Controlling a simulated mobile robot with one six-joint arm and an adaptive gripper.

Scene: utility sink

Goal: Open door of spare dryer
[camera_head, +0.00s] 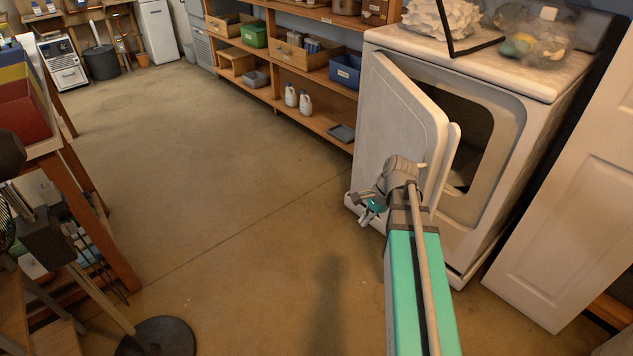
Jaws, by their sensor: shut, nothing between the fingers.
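The white dryer (510,80) stands at the right. Its door (408,112) is swung partly open and stands out to the left of the dark drum opening (468,125). My gripper (368,212) is at the lower part of the door, in front of it in this view. It is shut, with nothing seen between its fingers. My arm reaches in from the bottom and its wrist hides the lower edge of the door. I cannot tell whether the gripper touches the door.
Wooden shelves (315,110) with bins and white bottles (298,98) line the back. A white panelled door (572,200) leans close at the right. Bags lie on the dryer top. The floor to the left (190,180) is clear. A round dark base (158,338) stands at bottom left.

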